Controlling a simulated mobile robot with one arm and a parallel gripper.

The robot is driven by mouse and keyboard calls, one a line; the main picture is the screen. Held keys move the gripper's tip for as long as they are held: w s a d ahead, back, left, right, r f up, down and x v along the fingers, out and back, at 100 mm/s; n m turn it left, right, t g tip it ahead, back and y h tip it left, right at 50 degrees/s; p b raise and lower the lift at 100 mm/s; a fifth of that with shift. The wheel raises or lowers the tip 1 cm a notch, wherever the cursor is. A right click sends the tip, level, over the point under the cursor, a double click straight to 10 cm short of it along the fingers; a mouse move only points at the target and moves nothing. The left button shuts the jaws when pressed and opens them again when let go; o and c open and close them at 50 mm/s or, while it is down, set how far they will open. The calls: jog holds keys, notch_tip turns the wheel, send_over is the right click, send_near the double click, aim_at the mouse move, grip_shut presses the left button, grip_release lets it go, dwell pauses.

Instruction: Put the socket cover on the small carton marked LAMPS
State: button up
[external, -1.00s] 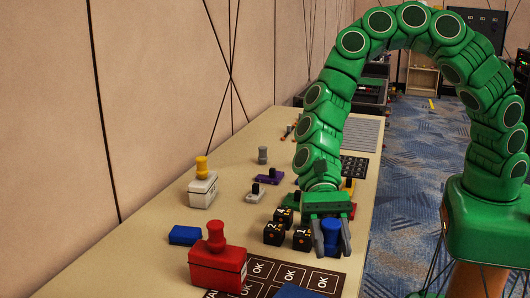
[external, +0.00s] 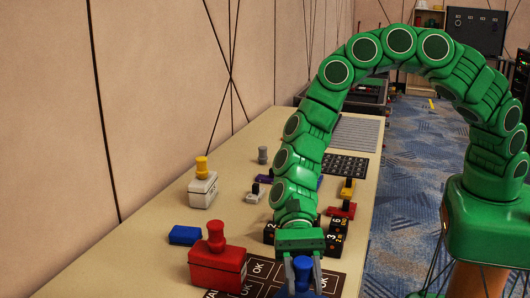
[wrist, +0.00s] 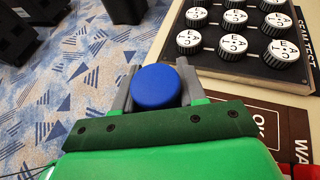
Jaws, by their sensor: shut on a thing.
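My gripper (external: 301,268) is shut on a blue round-topped piece (external: 303,264) near the front right of the table. In the wrist view the piece's blue round top (wrist: 155,87) sits between the two grey fingers of my gripper (wrist: 155,85). The piece's lower part is hidden or cut off, so I cannot tell whether it touches anything below. Blue also shows low beside the fingers (external: 284,293), at the picture's bottom edge. No LAMPS marking is readable, and I cannot tell which thing is that carton.
A brown mat marked OK (external: 257,270) lies under and left of my gripper. A red knobbed box (external: 217,267), a blue block (external: 185,235) and a white box with a yellow knob (external: 203,192) stand to the left. Black numbered cubes (external: 332,238) are close behind. The wrist view shows a board of white-topped knobs (wrist: 233,20).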

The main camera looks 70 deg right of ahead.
jog(key=shift+f, duration=1.25)
jog(key=o, duration=1.1)
jog(key=shift+f, duration=0.1)
jog(key=shift+w+d+r, duration=0.1)
jog(key=shift+d+r, duration=0.1)
jog(key=shift+d, duration=0.05)
jog(key=v, duration=1.1)
jog(key=shift+d, duration=0.2)
jog(key=shift+r, duration=0.15)
